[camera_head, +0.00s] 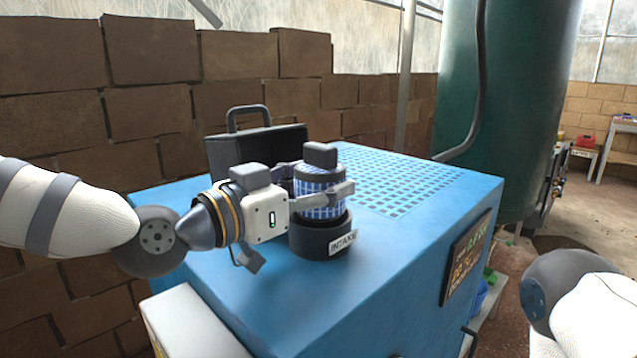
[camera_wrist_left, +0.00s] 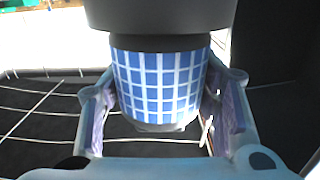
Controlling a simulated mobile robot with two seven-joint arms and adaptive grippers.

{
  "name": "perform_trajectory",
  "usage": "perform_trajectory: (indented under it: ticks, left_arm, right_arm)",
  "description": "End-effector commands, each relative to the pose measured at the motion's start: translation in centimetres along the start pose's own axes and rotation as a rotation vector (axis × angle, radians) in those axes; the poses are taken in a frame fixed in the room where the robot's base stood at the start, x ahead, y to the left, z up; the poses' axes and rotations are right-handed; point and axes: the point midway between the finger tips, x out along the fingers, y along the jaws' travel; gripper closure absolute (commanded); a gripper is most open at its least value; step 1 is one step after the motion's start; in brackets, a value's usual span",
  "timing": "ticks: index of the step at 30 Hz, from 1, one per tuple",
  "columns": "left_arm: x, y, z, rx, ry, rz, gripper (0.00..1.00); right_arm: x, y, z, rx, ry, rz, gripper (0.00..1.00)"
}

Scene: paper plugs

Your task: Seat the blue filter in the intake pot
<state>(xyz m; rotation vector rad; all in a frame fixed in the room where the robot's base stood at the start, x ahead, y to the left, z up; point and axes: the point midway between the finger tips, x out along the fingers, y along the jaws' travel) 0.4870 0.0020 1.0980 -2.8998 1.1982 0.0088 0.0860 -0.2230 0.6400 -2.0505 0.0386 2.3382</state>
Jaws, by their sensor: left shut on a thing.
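The blue filter (camera_head: 307,187) is a blue gridded cylinder with a dark grey block on top. My left gripper (camera_head: 322,184) reaches in from the left and is shut on the filter, a finger on each side. The black intake pot (camera_head: 312,241), with an INTAKE label, stands directly below it on the blue cabinet. The filter looks upright, its lower end at the pot's mouth; I cannot tell how deep it is. In the left wrist view the filter (camera_wrist_left: 160,85) lies between the two fingers, below a wide dark grey part. My right gripper is outside the view.
The blue cabinet (camera_head: 400,245) has a grated top (camera_head: 410,183) at the back right. A dark case with a handle (camera_head: 240,148) stands behind my left gripper. A large green tank (camera_head: 500,100) rises behind the cabinet. The cabinet top right of the pot is clear.

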Motion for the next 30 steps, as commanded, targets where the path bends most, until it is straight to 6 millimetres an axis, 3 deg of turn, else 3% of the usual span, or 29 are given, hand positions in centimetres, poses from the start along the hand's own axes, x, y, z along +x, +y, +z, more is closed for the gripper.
perform_trajectory:
  ticks: [30]
  left_arm:
    - [0.06, -0.05, 0.8, -0.001, 0.0, 0.0, 0.72]
  right_arm:
    - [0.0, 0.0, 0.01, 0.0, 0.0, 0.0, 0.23]
